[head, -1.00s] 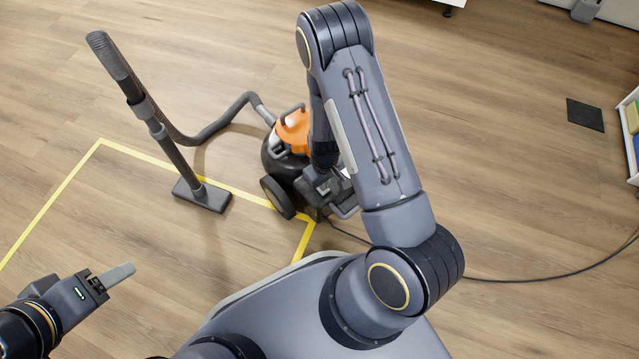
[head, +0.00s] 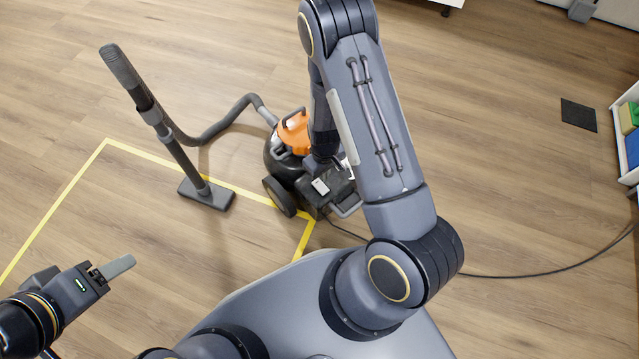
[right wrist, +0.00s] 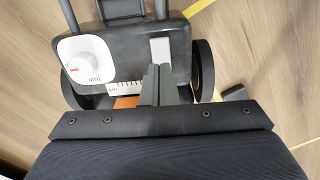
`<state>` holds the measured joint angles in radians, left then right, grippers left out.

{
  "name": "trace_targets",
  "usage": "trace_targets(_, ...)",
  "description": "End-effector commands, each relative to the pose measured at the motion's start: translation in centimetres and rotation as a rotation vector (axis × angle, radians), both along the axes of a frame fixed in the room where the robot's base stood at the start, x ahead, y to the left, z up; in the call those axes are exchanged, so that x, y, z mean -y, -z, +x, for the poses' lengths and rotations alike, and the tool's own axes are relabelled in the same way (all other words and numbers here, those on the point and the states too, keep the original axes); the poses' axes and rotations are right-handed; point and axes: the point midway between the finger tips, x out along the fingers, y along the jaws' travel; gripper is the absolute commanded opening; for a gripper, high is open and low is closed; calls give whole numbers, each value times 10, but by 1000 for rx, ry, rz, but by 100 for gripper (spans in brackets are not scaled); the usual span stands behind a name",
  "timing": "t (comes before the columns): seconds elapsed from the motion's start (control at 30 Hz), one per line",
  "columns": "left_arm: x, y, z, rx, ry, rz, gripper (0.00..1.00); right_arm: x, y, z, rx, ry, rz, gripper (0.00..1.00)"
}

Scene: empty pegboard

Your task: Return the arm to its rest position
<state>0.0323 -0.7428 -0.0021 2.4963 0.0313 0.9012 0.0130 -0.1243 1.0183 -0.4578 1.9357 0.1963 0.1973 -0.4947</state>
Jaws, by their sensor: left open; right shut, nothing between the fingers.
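My right arm reaches up the middle of the head view, bends at the top, and its forearm comes back down over the vacuum cleaner. My right gripper shows in the right wrist view (right wrist: 160,85), with its two grey fingers together and nothing between them. It is in front of the vacuum cleaner's dark panel (right wrist: 125,45), which has a white dial (right wrist: 86,59); whether they touch I cannot tell. In the head view its fingers are hard to make out. My left gripper (head: 118,267) is at the lower left, over bare floor and empty; only one finger shows clearly.
The orange and black vacuum cleaner (head: 290,140) stands on the floor beside the forearm, its hose leading to an upright wand (head: 165,130). Yellow tape (head: 60,215) marks the floor. A cable (head: 540,275) runs right. A shelf with boxes (head: 630,130) is at the right edge.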

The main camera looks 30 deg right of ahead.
Motion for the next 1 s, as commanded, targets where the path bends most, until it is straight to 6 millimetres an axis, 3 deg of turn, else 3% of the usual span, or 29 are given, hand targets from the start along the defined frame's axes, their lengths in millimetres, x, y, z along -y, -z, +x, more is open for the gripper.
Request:
trace_targets(0.33, 0, 0, 0, 0, 0, 0, 56, 0, 0, 0, 1, 0, 0, 0)
trace_targets(0.47, 0, 0, 0, 0, 0, 0, 56, -2, -15, 4, 16, 23, 23, 0)
trace_targets(0.57, 0, 0, 0, 0, 0, 0, 56, -7, -48, 9, 47, 72, 77, 0)
trace_targets(0.77, 0, 0, 0, 0, 0, 0, 56, -20, -147, 3, 129, 186, 232, 0)
trace_targets(1.0, 0, 0, 0, 0, 0, 0, 56, -30, -253, -38, 234, 256, 375, 0)
